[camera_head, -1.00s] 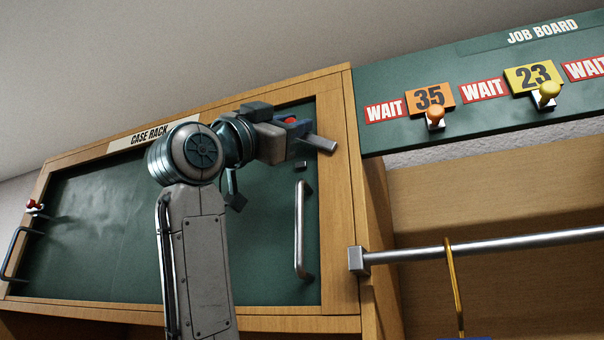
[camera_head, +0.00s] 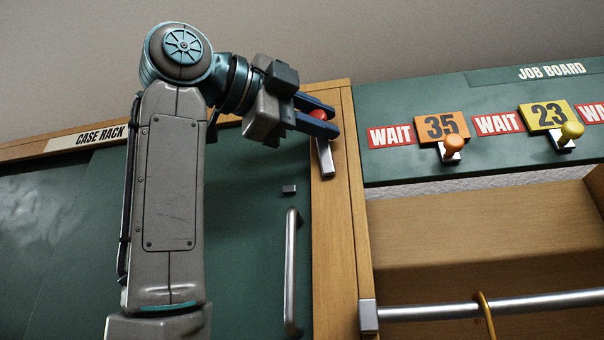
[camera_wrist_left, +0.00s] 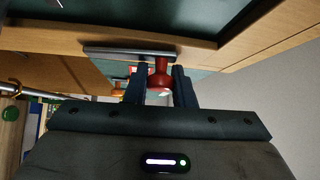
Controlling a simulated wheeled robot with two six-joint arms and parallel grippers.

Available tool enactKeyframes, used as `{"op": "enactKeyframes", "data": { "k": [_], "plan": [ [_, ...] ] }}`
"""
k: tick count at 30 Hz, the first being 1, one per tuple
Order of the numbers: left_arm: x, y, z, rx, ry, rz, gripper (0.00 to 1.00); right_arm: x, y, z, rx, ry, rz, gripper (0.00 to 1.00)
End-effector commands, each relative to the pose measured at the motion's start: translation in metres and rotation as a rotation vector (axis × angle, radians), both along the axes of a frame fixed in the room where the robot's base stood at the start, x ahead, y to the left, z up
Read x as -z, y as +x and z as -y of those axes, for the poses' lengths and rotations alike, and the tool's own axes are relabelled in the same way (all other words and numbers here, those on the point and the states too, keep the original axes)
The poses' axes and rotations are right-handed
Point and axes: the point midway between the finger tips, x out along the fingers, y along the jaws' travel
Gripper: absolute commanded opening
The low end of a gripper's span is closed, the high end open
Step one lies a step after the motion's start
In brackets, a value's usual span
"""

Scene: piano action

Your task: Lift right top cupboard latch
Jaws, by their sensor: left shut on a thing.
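The right cupboard latch is a silver bar (camera_head: 325,160) with a red knob (camera_head: 319,114) at its upper end. The bar stands steeply on the wooden frame right of the green door (camera_head: 250,190), with the knob end up. My left gripper (camera_head: 322,117) is shut on the red knob, its blue fingers on either side. In the left wrist view the red knob (camera_wrist_left: 161,70) is between the fingers (camera_wrist_left: 158,84), and the latch bar (camera_wrist_left: 125,52) lies behind it. The fingers hide part of the knob in the head view. My right gripper is not in view.
A vertical metal handle (camera_head: 291,270) and a small dark catch (camera_head: 289,189) sit on the door below the latch. At the right are a job board (camera_head: 400,165) with knobs and a metal rail (camera_head: 450,308) with a yellow hook. My left arm covers part of the door.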

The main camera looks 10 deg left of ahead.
Motion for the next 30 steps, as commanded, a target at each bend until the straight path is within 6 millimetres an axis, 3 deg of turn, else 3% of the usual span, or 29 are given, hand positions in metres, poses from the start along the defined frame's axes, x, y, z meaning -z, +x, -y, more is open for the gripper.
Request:
{"op": "enactKeyframes", "data": {
  "k": [12, 28, 29, 30],
  "plan": [
    [0.000, -0.001, 0.014, 0.002, 0.183, 0.006, 0.00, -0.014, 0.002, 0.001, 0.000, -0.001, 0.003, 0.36],
    [0.002, -0.001, 0.015, 0.003, 0.207, 0.005, 0.00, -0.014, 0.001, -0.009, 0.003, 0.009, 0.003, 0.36],
    [0.002, -0.001, 0.015, 0.003, 0.207, 0.005, 0.24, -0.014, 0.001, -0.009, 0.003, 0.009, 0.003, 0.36],
    [0.002, -0.001, 0.015, 0.003, 0.207, 0.005, 0.32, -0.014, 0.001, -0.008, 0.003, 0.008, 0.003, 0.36]
  ]
}}
